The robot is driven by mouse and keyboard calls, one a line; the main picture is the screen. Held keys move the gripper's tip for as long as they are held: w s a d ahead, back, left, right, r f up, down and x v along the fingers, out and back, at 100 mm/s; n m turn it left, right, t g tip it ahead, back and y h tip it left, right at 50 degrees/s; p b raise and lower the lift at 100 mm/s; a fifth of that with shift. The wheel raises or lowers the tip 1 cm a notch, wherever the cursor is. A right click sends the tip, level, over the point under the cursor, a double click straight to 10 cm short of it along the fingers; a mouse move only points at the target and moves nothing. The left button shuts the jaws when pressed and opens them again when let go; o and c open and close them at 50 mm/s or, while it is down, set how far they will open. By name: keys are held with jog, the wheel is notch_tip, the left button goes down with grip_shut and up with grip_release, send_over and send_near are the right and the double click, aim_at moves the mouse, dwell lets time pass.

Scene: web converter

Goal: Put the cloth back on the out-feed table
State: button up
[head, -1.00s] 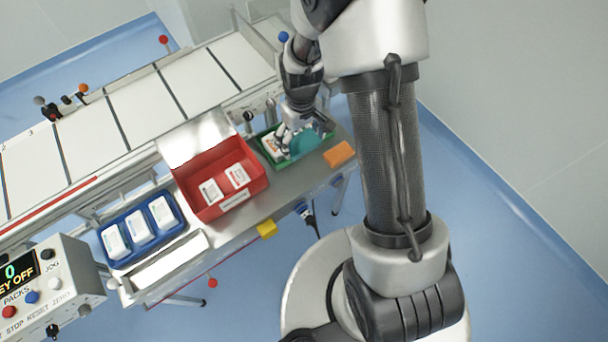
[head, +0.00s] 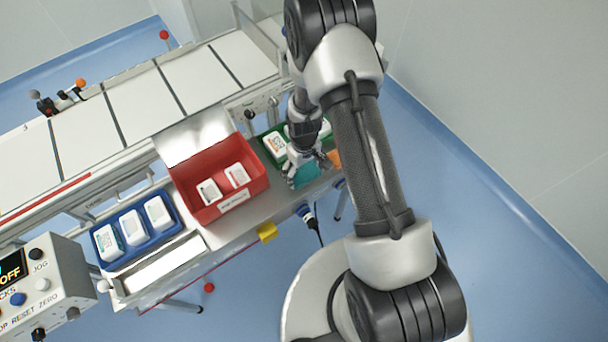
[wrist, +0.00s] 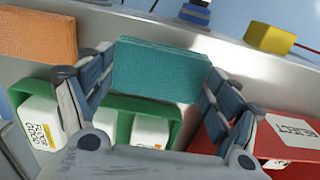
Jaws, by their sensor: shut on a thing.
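The teal cloth (wrist: 165,68) is a flat folded rectangle, held between the two fingers of my gripper (wrist: 162,78) in the wrist view. In the head view my gripper (head: 303,168) is over the right part of the out-feed table (head: 258,208), with the cloth (head: 306,177) just under it, near the table's front edge. The cloth is clear of the green tray (wrist: 60,102), on its front side. I cannot tell whether its lower edge touches the table.
An orange block (wrist: 38,36) lies on the table beside the cloth. The red bin (head: 211,213) with white packs stands on the other side. The blue tray (head: 127,260) with packs is further left. A yellow block (head: 267,232) sits at the front edge.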

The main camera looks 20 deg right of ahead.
jog(key=shift+f, duration=1.3)
jog(key=shift+f+b, duration=0.15)
jog(key=shift+b, duration=0.2)
jog(key=o, duration=1)
jog(key=shift+c, duration=0.2)
